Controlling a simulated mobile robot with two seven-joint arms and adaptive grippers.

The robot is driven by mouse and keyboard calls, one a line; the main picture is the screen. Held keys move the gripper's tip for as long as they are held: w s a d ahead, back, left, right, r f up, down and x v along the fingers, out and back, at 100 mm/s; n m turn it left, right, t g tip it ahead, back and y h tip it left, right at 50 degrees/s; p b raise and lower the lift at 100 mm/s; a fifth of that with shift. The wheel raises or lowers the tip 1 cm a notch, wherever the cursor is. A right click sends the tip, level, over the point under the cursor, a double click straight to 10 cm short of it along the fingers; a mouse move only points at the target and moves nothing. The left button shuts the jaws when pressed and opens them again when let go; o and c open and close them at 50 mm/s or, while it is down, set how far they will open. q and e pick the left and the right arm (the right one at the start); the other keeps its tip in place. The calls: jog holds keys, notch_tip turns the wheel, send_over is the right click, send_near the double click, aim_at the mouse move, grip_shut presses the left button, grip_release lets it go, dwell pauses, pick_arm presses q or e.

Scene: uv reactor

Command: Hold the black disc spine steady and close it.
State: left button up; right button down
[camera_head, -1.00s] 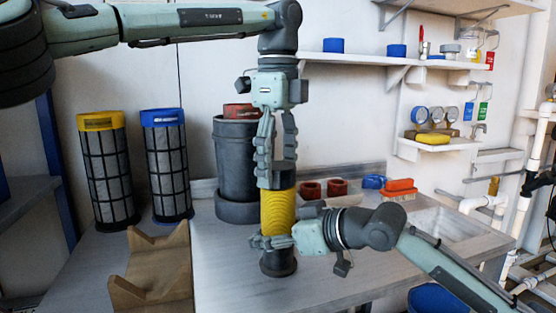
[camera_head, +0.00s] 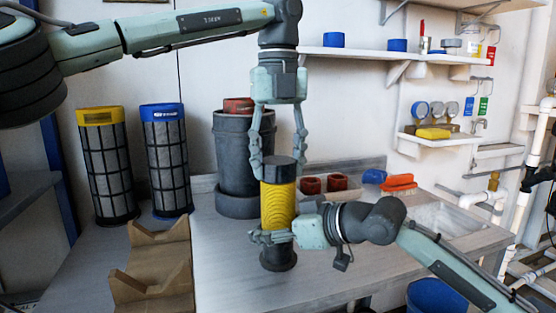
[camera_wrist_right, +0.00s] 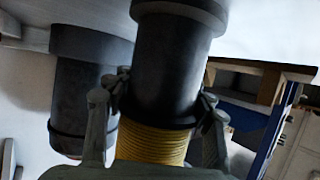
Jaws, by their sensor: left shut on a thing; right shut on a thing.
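The disc spine (camera_head: 277,205) stands upright on the bench, with a yellow ribbed stack between a black top cap and a black lower body. My left gripper (camera_head: 278,172) points down from above, its fingers shut on the sides of the top cap (camera_head: 279,167). My right gripper (camera_head: 270,238) comes in from the right and is shut on the spine near the lower end of the yellow stack. In the right wrist view the spine's black lower body (camera_wrist_right: 170,70) sits between the right gripper's fingers (camera_wrist_right: 160,115), next to the yellow ribs (camera_wrist_right: 152,146).
A dark grey barrel (camera_head: 243,165) stands close behind on the left. A wooden cradle (camera_head: 150,270) and two mesh cartridges, yellow-topped (camera_head: 107,165) and blue-topped (camera_head: 166,160), are further left. Red rings (camera_head: 337,181) and an orange brush (camera_head: 400,181) lie behind.

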pick_arm(q)
jog(key=m, duration=1.5)
jog(key=shift+m, duration=0.3)
jog(key=m, duration=0.5)
jog(key=shift+m, duration=0.3)
jog(key=o, duration=1.4)
notch_tip(320, 180, up, 12)
jog(key=shift+f, duration=0.1)
